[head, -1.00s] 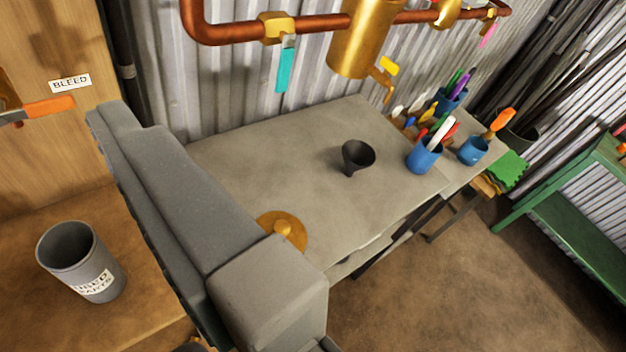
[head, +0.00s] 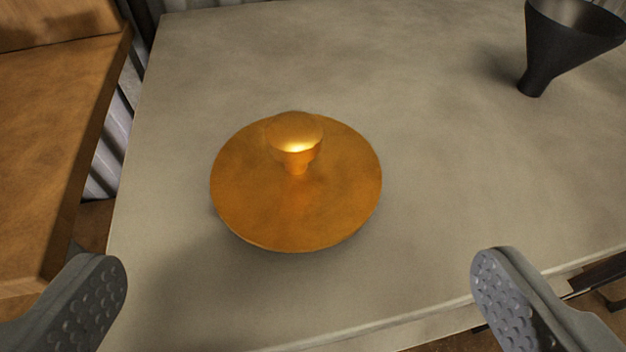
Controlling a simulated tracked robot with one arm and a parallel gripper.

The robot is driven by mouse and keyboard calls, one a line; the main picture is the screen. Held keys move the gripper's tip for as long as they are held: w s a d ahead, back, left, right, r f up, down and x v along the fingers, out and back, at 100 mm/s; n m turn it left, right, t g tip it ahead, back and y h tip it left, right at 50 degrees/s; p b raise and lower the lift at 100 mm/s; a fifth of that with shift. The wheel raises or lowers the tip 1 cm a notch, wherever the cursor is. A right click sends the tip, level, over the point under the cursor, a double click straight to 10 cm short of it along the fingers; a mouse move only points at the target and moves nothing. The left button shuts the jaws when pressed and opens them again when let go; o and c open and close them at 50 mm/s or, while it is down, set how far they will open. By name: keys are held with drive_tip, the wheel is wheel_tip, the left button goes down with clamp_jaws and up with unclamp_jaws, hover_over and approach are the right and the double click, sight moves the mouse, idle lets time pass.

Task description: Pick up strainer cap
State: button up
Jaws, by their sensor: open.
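The strainer cap (head: 255,205) is a round brass-coloured disc with a knob (head: 296,140) standing up from its middle. It lies on the grey bench top, near the left and front edges. My gripper (head: 298,285) is open, with one grey dimpled finger at the lower left and the other at the lower right. The fingers are wide apart and nearer the camera than the cap. Nothing is between them, and neither appears to touch the cap.
A black funnel (head: 560,50) stands on the grey bench top (head: 400,60) at the upper right. A brown wooden surface (head: 50,130) lies at the left across a gap. The bench's front edge runs along the lower right.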

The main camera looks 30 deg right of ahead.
sight(295, 162)
drive_tip(key=x, duration=0.6)
drive_tip(key=shift+w+d+f, duration=0.1)
drive_tip(key=shift+w+f, duration=0.1)
drive_tip(key=shift+w, duration=0.1)
drive_tip(key=shift+b+x, duration=0.5)
drive_tip(key=shift+x, duration=1.9)
drive_tip(key=shift+w+f, duration=0.1)
drive_tip(key=shift+w, duration=0.3)
drive_tip(key=c, duration=0.9)
drive_tip(key=shift+s+f, duration=0.1)
